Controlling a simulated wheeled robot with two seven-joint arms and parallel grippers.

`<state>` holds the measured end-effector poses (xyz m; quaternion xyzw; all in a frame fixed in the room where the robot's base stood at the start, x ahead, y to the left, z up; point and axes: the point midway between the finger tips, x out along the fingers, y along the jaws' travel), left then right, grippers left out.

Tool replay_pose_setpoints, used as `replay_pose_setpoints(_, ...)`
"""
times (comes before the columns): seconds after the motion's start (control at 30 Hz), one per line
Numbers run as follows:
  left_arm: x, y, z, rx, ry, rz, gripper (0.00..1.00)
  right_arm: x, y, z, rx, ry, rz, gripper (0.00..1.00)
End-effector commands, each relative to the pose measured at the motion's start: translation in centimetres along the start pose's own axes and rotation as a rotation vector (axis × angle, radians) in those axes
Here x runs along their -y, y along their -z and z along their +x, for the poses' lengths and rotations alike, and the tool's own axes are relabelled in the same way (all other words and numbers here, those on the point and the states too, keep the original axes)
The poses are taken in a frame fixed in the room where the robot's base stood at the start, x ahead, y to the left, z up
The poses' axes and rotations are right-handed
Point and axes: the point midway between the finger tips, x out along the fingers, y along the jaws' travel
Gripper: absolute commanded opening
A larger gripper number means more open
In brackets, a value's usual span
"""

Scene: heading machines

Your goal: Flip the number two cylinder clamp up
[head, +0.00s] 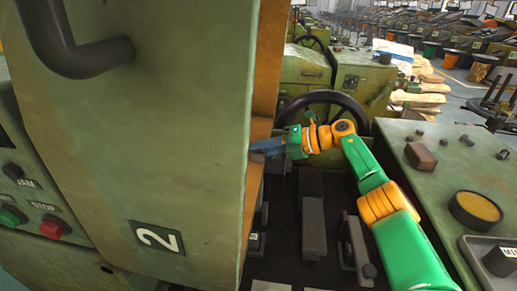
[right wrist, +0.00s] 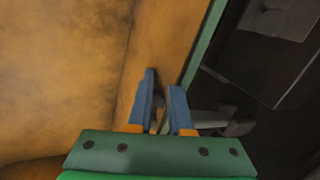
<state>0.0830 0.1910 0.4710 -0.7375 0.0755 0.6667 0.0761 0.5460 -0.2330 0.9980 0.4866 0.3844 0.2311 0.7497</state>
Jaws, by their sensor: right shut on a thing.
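A large green panel (head: 150,130) with a dark curved handle (head: 75,45) and a white "2" on a dark plate (head: 157,238) stands upright across the left of the head view. I take it as the number two cylinder clamp. Its orange inner side (right wrist: 65,65) fills the left of the right wrist view. My right gripper (head: 262,147) is at the panel's right edge, fingertips partly hidden by it. In the right wrist view its blue fingers (right wrist: 164,100) are close together on a narrow orange part. The exact grip is hard to see. My left gripper is out of view.
A black handwheel (head: 325,105) stands behind my right gripper. Dark blocks and levers (head: 313,215) lie below it. A green console (head: 445,170) with knobs is at the right. Red and green buttons (head: 52,228) are at the lower left.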

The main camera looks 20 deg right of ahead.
Motion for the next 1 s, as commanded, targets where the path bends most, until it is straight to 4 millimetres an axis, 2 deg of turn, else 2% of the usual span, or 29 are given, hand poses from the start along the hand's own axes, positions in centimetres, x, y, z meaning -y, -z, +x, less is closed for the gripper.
replay_pose_setpoints(0.03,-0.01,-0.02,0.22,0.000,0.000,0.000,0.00,1.61,0.64,0.29,-0.019,0.037,0.008,0.00)
replay_pose_setpoints(0.4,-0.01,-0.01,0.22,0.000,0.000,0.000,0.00,1.61,0.64,0.30,-0.019,0.037,0.008,0.00)
replay_pose_setpoints(0.43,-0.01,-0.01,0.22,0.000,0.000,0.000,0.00,1.59,0.64,0.30,-0.019,0.037,0.008,0.26)
replay_pose_setpoints(0.57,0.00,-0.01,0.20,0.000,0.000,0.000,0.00,1.50,0.61,0.30,-0.018,0.035,0.007,0.61)
replay_pose_setpoints(0.6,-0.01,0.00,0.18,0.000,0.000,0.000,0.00,1.44,0.59,0.29,-0.018,0.034,0.006,0.66)
replay_pose_setpoints(1.0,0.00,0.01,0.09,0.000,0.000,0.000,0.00,0.95,0.38,0.02,-0.012,0.025,0.003,0.66)
